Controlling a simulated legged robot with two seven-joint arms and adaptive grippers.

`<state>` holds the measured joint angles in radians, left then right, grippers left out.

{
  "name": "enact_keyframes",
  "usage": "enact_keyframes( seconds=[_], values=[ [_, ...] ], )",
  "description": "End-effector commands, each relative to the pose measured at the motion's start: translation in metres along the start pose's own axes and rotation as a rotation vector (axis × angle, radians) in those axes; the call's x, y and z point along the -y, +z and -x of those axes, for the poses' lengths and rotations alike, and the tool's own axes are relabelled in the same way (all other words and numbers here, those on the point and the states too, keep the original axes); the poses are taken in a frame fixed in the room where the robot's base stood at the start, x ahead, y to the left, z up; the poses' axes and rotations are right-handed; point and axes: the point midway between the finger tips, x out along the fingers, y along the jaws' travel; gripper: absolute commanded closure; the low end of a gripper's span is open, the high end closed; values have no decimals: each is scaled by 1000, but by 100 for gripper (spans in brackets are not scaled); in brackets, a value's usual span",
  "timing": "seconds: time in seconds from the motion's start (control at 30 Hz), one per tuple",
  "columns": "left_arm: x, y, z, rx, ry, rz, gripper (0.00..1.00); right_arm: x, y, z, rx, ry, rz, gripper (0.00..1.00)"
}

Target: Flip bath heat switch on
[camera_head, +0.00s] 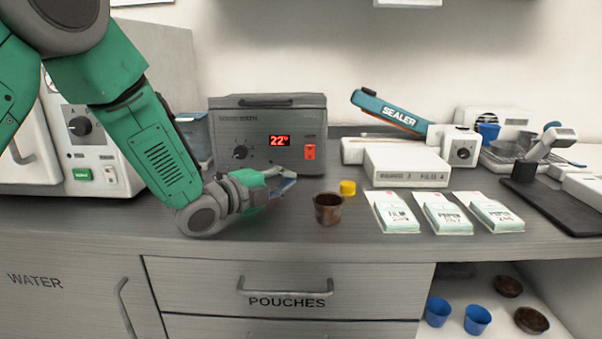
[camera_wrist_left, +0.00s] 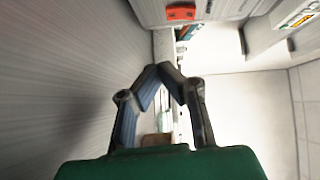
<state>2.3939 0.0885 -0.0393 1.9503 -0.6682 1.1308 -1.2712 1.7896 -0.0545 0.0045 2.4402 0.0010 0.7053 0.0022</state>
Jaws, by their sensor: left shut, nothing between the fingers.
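The grey bath (camera_head: 265,115) stands at the back of the counter with a red display reading 22, a black knob and a small red heat switch (camera_head: 310,152) at its lower right. The switch's on or off position is too small to tell. The red switch also shows at the top of the left wrist view (camera_wrist_left: 181,13). My left gripper (camera_head: 287,184) is in front of the bath, below and left of the switch and apart from it. Its fingertips (camera_wrist_left: 161,72) meet, shut and empty. My right gripper is not in view.
A brown cup (camera_head: 328,208) and a yellow cap (camera_head: 348,187) stand just right of my left gripper. White packets (camera_head: 441,212), a white box (camera_head: 406,166) and a blue sealer (camera_head: 390,112) are farther right. A white machine (camera_head: 85,135) is at the left.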

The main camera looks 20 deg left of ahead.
Motion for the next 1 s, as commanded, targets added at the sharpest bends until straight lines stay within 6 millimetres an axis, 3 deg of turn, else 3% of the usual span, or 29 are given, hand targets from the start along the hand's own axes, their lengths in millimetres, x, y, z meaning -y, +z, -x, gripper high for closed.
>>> enact_keyframes(
  seconds=[0.1, 0.3, 0.87, 1.0],
  values=[
    [-2, 0, 21, 1, 2, 1, 100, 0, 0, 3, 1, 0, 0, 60],
    [-6, 0, 42, 0, 2, -1, 100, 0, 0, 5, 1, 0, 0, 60],
    [-7, 0, 46, 0, 1, -1, 100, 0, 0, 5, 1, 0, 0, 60],
    [2, 0, 46, 0, 1, -1, 100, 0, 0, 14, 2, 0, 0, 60]
  ],
)
